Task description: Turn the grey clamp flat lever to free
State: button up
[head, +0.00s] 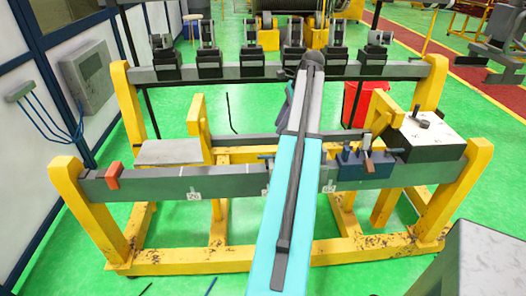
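My arm reaches up through the middle of the head view, and its far end lies in front of the rear rail. My gripper does not show clearly; it is hidden behind or beyond the arm. A blue clamp block (350,165) sits on the front grey beam (235,181), right of my arm. A small lever (368,164) with a brownish end stands at the block's right part. I cannot tell for certain whether this is the grey clamp's flat lever, or how it is turned. My arm covers the middle of the beam.
The beam rests on a yellow frame (90,220). A red block (113,176) sits at the beam's left. A pale box with a dark knob (424,135) stands at right. Several dark clamp-like units (210,63) line the rear rail. A red bin (362,103) stands behind. Green floor shows around the frame.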

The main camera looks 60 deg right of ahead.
jog(key=shift+w+f, duration=0.15)
jog(key=p, duration=0.4)
send_near(263, 156)
jog(key=shift+x, duration=3.7)
jog(key=shift+d, duration=0.1)
grip_shut()
